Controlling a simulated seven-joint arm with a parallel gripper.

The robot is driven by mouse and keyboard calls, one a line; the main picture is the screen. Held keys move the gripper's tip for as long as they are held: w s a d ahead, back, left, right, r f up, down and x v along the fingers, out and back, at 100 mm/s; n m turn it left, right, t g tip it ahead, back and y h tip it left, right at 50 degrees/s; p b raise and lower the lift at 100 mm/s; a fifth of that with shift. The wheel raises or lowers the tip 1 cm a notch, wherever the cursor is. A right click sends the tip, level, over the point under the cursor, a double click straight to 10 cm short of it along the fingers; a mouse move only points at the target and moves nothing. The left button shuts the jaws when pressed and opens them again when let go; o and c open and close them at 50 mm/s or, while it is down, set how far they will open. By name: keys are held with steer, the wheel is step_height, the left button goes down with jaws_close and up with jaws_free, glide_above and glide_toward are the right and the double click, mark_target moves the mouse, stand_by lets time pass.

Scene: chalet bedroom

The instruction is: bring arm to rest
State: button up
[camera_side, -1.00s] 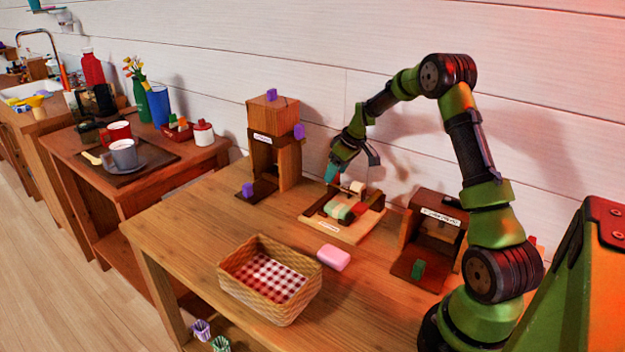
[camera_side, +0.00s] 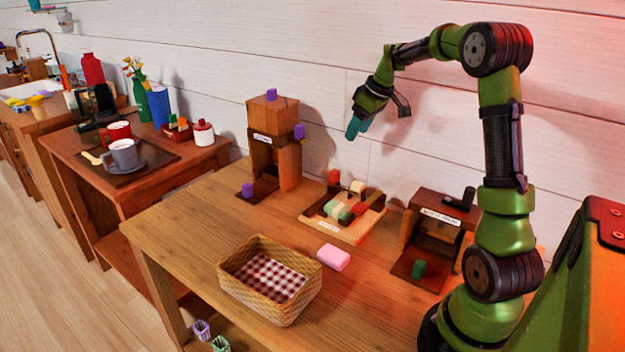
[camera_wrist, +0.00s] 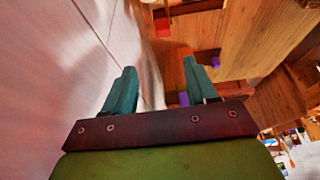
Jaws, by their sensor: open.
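My gripper (camera_side: 355,128) is open and empty. It hangs in the air above the wooden table, near the white plank wall, with its teal fingertips pointing down. In the wrist view its two teal fingers (camera_wrist: 162,88) stand apart with nothing between them. My green and black arm rises from the right side of the table and bends over at the top.
Below my gripper is a wooden board (camera_side: 352,235) with coloured pieces. A tall wooden box (camera_side: 275,115) with purple knobs stands left, a low wooden box (camera_side: 437,204) right. A basket (camera_side: 238,281) and a pink block (camera_side: 334,257) are in front. A side table (camera_side: 185,168) holds mugs.

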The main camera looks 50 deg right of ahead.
steer(key=s+a+r+m+t, duration=0.1)
steer(key=s+a, duration=0.4)
steer(key=a, duration=0.5)
steer(key=s+a+r+m+y, duration=0.1)
steer(key=s+a, duration=0.5)
steer(key=a, duration=0.5)
steer(key=s+a+r+m+t+y, duration=0.1)
steer(key=s+a, duration=0.4)
steer(key=a, duration=0.6)
steer(key=shift+s+r+m+t, duration=0.15)
steer(key=shift+s+m+t, duration=0.15)
steer(key=shift+s+m, duration=0.15)
